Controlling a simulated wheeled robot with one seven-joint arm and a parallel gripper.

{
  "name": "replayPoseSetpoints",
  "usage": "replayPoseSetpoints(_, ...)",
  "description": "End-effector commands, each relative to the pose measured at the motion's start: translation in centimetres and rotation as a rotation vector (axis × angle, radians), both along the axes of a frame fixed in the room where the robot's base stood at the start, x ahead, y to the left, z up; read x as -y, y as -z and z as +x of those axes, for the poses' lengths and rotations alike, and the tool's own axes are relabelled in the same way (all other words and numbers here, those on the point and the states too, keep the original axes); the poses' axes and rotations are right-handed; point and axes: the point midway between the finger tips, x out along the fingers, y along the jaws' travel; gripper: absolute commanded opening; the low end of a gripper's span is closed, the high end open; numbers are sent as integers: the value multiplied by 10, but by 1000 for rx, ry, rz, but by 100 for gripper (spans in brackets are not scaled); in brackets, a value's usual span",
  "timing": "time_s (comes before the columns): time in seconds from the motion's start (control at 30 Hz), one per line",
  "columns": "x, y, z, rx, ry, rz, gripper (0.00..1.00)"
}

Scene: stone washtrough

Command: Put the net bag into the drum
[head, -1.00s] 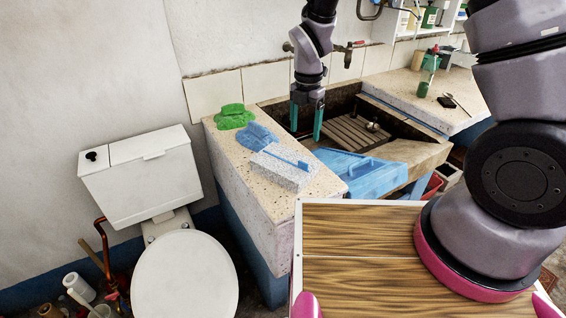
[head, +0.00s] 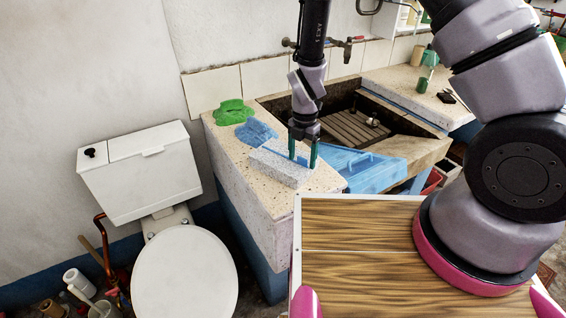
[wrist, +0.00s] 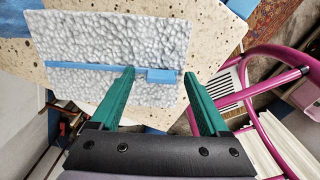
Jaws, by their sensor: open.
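No thing is plainly a net bag; a crumpled blue piece (head: 255,131) and a crumpled green piece (head: 233,112) lie on the speckled stone ledge, and I cannot tell if either is one. I see no clear drum. A pale, bumpy block with a blue strap (head: 275,168) lies nearer on the ledge, also in the wrist view (wrist: 75,38). My gripper (head: 302,161) is open and low at the block's right end. In the wrist view my gripper (wrist: 159,76) has the strap's blue buckle between its fingertips in the picture; contact is unclear.
A blue see-through box-like piece with a handle (head: 378,178) is at the trough's front, right of the gripper. The stone trough (head: 412,150) lies behind it. Taps (head: 345,43) project from the wall. A white toilet (head: 184,275) stands left.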

Motion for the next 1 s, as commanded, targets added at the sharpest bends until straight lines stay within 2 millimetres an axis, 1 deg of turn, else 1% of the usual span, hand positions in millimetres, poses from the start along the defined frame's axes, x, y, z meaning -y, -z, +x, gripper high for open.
replayPoseSetpoints(0.13, 0, 0, 0, 1, 0, 1, 79)
replayPoseSetpoints(0.17, 0, 0, 0, 1, 0, 1, 75)
replayPoseSetpoints(0.2, 0, 0, 0, 1, 0, 1, 60)
replayPoseSetpoints(0.27, 0, 0, 0, 1, 0, 1, 37)
replayPoseSetpoints(0.3, 0, 0, 0, 1, 0, 1, 21)
replayPoseSetpoints(0.37, 0, 0, 0, 1, 0, 1, 0)
replayPoseSetpoints(0.77, -1, -3, 1, 1, 0, 2, 0)
replayPoseSetpoints(0.87, -1, -10, 1, 2, -1, 2, 0)
replayPoseSetpoints(1.0, -1, -30, 1, 4, -1, 3, 0)
